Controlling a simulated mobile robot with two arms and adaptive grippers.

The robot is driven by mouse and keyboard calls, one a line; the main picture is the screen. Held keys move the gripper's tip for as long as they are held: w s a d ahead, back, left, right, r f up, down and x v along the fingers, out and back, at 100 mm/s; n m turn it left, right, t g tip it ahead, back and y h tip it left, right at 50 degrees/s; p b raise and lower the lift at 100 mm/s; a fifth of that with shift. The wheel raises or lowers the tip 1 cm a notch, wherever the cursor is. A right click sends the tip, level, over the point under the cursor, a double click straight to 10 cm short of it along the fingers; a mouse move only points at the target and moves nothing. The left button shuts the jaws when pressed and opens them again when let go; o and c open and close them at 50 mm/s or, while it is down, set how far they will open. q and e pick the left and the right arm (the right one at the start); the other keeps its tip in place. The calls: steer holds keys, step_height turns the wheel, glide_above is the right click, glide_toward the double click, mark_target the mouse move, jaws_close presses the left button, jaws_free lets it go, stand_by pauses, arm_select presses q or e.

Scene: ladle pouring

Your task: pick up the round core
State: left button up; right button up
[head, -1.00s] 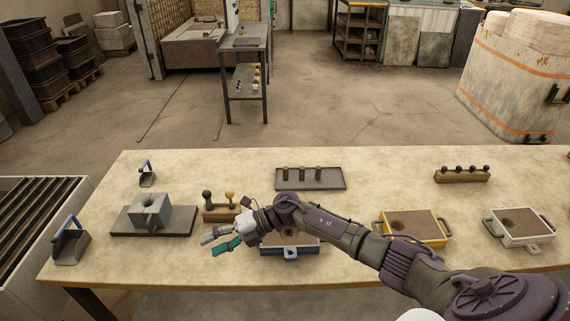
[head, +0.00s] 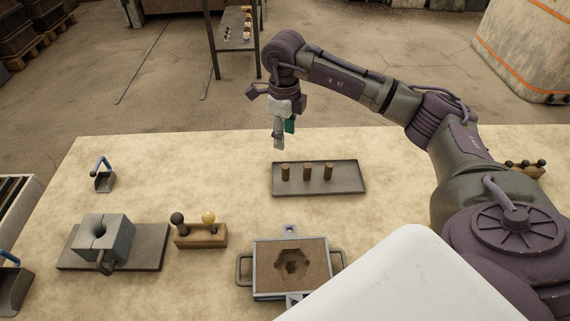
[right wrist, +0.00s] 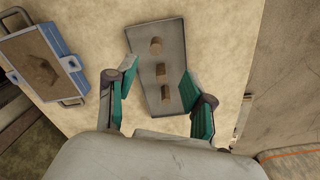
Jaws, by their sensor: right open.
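Three small brown cores stand in a row on a dark grey tray (head: 350,184): a left one (head: 285,172), a middle one (head: 307,173) and a right one (head: 328,172). I cannot tell for sure which is round. In the right wrist view, the cores (right wrist: 156,46) (right wrist: 161,70) (right wrist: 165,92) line up on the tray (right wrist: 146,54) beyond and between my fingers. My right gripper (head: 284,141) points down, open and empty, above the tray's back-left side; it also shows in the right wrist view (right wrist: 161,85). My left gripper is out of view.
A sand-filled mould (head: 262,249) with a hexagonal cavity stands in front of the tray. A wooden holder (head: 202,238) with two knobbed tools and a grey block (head: 107,235) on a plate are to the left. The table (head: 180,160) between is clear.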

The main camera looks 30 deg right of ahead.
steer(key=p, duration=0.1)
glide_above(285, 166)
step_height(285, 166, down, 6)
steer(key=shift+w+f, duration=0.2)
steer(key=shift+f, duration=0.5)
steer(key=shift+f+p, duration=0.35)
steer(key=f, duration=0.2)
steer(key=f+p, duration=0.1)
steer(key=shift+s+f, duration=0.25)
steer(key=shift+d+f, duration=0.1)
steer(key=shift+f, duration=0.3)
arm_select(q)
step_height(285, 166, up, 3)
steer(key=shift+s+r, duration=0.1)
arm_select(e)
jaws_close()
